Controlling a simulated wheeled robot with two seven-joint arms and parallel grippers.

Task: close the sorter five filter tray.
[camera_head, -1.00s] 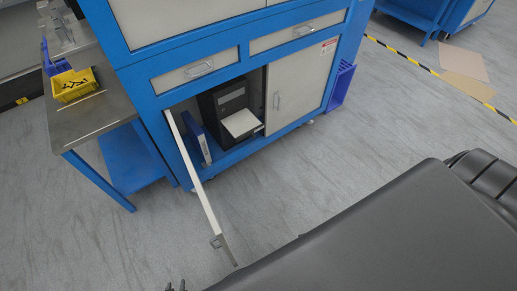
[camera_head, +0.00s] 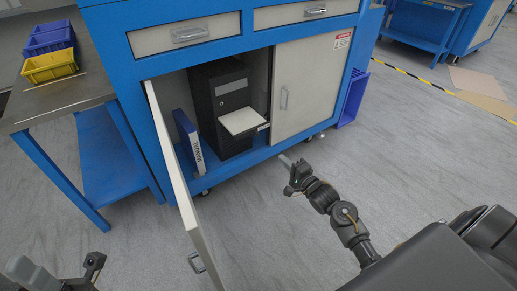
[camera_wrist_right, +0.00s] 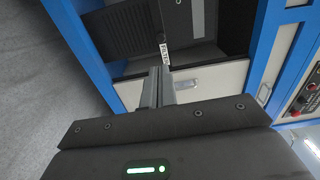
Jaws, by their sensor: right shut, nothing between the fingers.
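The sorter's dark tower unit (camera_head: 218,92) stands inside the open lower cabinet of the blue bench. Its filter tray (camera_head: 243,121), a pale flat plate, sticks out from the tower's front. My right gripper (camera_head: 284,160) is shut and empty, in front of and below the tray, apart from it in the head view. In the right wrist view its closed fingers (camera_wrist_right: 158,84) point toward a small white label (camera_wrist_right: 164,50) on a dark part of the unit; contact cannot be told. Parts of my left arm show at the lower left; its fingers are not visible.
The left cabinet door (camera_head: 180,175) stands open toward me; the right door (camera_head: 302,90) is shut. A blue manual binder (camera_head: 188,140) leans inside, left of the tower. A metal side table (camera_head: 60,105) holds yellow and blue bins. The floor in front is clear.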

